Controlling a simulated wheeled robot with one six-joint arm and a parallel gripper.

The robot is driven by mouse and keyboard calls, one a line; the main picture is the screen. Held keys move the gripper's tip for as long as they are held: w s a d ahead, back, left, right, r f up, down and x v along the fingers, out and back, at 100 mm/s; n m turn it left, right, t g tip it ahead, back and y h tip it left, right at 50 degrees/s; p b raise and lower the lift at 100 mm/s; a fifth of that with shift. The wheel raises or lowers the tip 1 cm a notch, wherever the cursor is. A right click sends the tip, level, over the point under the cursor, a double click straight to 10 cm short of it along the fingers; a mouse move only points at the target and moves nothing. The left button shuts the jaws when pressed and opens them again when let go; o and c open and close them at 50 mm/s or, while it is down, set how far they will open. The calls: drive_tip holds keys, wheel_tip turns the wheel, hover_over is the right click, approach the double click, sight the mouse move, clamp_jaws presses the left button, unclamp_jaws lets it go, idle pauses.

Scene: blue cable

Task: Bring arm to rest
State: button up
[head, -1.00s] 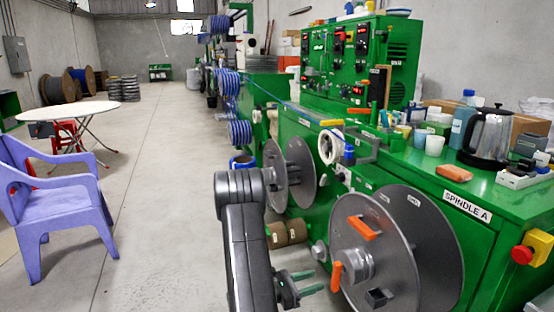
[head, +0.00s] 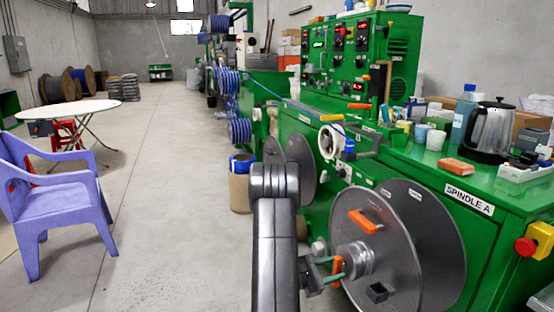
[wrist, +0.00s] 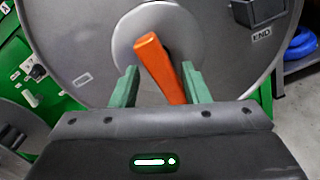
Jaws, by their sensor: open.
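My gripper (head: 328,270) is at the end of my dark arm, low at the front of the large grey spool disc (head: 425,255) on the green machine. In the wrist view its two green fingers (wrist: 161,88) stand apart. An orange handle (wrist: 163,70) near the disc's hub lies between them in the picture. I cannot tell whether the fingers touch it. In the head view this lower orange handle (head: 337,268) shows right at the fingertips. A second orange handle (head: 362,222) sits higher on the disc. A dark square block (head: 377,293) is on the disc's lower part.
The green machine (head: 480,225), labelled SPINDLE A, fills the right side. A kettle (head: 491,132) and an orange block (head: 454,166) stand on its top. The grey floor (head: 165,210) between is clear.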

drive_tip(key=shift+m, duration=0.7)
drive_tip(key=shift+a+r, duration=0.1)
drive_tip(key=shift+r, duration=0.05)
